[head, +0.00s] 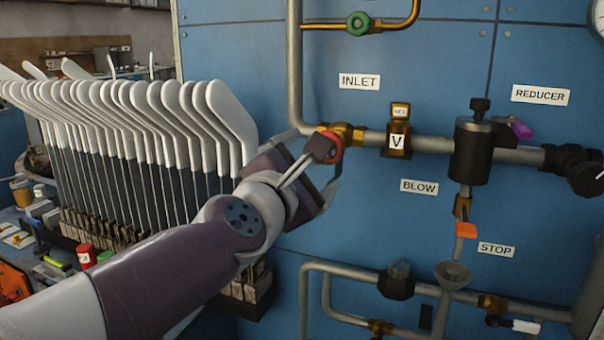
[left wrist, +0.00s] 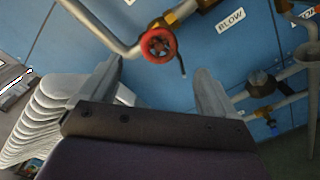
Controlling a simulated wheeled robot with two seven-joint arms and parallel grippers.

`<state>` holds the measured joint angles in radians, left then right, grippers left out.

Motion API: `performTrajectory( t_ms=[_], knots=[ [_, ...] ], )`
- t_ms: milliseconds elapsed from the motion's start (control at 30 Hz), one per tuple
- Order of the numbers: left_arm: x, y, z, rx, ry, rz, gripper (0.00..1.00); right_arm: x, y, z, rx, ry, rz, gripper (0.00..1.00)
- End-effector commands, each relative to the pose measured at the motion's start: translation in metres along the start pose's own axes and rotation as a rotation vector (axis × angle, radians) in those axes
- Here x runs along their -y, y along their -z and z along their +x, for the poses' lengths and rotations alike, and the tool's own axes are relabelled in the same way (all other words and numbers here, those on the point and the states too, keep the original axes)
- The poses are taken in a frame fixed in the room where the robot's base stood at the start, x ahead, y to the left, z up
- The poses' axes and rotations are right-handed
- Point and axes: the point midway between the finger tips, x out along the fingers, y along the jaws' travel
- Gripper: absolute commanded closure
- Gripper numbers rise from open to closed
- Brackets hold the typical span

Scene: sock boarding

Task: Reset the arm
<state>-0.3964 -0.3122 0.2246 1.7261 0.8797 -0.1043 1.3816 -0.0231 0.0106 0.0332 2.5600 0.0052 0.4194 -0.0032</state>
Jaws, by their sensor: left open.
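My left arm reaches in from the left in the head view, and my left gripper (head: 322,165) is in front of the blue panel at the inlet pipe. Its fingers are close to a red valve handwheel (head: 332,146) on the brass fitting, partly covering it. In the left wrist view the left gripper (left wrist: 160,80) is open, with its two fingers wide apart. The red handwheel (left wrist: 158,43) shows beyond the fingertips, between them in the picture, and nothing is held. My right gripper is not in view.
A rack of several white sock boards (head: 170,105) stands left, close beside the arm. The blue panel (head: 240,40) carries pipes, a black reducer (head: 473,150), an orange-handled valve (head: 466,230) and a green handwheel (head: 359,23). A cluttered bench lies at the far left.

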Motion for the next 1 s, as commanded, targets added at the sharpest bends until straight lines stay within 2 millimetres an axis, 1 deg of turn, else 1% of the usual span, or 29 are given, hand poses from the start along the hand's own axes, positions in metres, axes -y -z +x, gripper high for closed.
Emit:
performTrajectory(
  t_ms=[33,100,200,533,567,600,633,667,700,767,800,867,900,967,1000],
  knots=[
    [0.000,0.000,-0.008,0.001,0.001,0.000,0.10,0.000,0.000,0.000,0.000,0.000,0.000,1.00],
    [0.000,-0.001,-0.016,0.001,0.001,0.000,0.10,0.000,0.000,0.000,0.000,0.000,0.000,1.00],
    [0.000,0.000,-0.023,0.000,0.001,-0.001,0.10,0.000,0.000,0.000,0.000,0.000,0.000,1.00],
    [0.000,0.000,-0.025,0.000,0.001,0.014,0.10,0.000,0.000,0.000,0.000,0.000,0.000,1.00],
    [0.001,0.000,-0.024,0.001,0.004,0.041,0.10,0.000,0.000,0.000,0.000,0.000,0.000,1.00],
    [0.004,-0.001,-0.024,0.006,0.019,0.115,0.10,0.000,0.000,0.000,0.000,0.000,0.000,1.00],
    [0.011,0.000,-0.024,0.011,0.046,0.213,0.10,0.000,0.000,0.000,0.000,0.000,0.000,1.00],
    [0.025,0.005,-0.025,0.016,0.093,0.352,0.10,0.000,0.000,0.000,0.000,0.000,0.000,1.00],
    [0.056,0.020,-0.026,0.026,0.193,0.581,0.10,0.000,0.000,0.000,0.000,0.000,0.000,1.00],
    [0.100,0.055,-0.029,0.045,0.371,0.909,0.10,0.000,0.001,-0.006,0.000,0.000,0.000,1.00],
    [0.127,0.084,-0.036,0.066,0.501,1.102,0.10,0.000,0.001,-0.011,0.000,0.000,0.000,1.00],
    [0.160,0.127,-0.053,0.116,0.695,1.332,0.10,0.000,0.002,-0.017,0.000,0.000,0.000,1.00],
    [0.177,0.154,-0.067,0.160,0.819,1.452,0.10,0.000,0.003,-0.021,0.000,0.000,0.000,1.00],
    [0.198,0.190,-0.091,0.235,0.992,1.583,0.10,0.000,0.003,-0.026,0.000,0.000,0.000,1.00],
    [0.209,0.210,-0.109,0.289,1.098,1.644,0.10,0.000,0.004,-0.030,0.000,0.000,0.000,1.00]
  ],
)
